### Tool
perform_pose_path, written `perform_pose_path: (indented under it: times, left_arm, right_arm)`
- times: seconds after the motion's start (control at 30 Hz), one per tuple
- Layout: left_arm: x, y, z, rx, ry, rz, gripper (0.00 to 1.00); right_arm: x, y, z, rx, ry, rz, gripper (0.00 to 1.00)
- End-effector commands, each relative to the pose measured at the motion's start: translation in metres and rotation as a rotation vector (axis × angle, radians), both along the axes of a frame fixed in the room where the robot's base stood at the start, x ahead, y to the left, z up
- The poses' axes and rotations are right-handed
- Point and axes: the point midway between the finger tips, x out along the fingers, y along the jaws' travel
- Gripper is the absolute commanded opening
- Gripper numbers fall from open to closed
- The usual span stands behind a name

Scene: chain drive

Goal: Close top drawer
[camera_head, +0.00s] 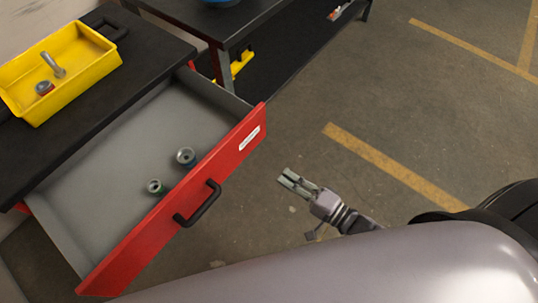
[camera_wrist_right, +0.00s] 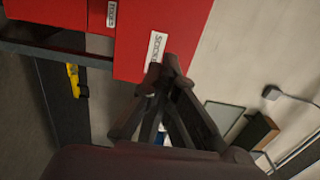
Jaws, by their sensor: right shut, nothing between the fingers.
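The top drawer (camera_head: 113,170) is pulled out of the black-topped cabinet in the head view. Its red front (camera_head: 172,205) carries a black handle (camera_head: 198,204) and a white label. My right gripper (camera_head: 287,178) is to the right of the drawer front, apart from it, shut and empty. In the right wrist view my shut fingertips (camera_wrist_right: 163,68) show in front of a red drawer front (camera_wrist_right: 175,30) with a white label; whether they touch it I cannot tell. My left gripper is not in view.
Two small round parts (camera_head: 186,156) (camera_head: 154,187) lie in the drawer. A yellow bin (camera_head: 98,64) with metal parts sits on the cabinet top (camera_head: 150,50). A second black table (camera_head: 255,17) stands behind. The floor (camera_head: 400,110) to the right is clear.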

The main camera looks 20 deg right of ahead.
Motion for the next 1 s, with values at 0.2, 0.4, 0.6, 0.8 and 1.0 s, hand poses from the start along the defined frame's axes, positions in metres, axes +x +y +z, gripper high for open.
perform_pose_path:
  times: [0.2,0.4,0.6,0.8,1.0]
  left_arm:
    - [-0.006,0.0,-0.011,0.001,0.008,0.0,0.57]
    - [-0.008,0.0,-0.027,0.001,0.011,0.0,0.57]
    - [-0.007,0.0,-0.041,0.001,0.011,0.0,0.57]
    - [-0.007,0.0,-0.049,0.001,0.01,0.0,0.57]
    - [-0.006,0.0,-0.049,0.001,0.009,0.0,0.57]
  right_arm:
    - [0.025,0.018,-0.001,0.006,-0.004,-0.001,0.0]
    - [0.061,0.043,-0.002,0.004,-0.006,-0.001,0.0]
    - [0.091,0.066,-0.002,0.002,-0.004,-0.001,0.0]
    - [0.109,0.078,-0.001,0.001,-0.001,-0.002,0.0]
    - [0.112,0.081,0.0,0.0,0.001,-0.002,0.0]
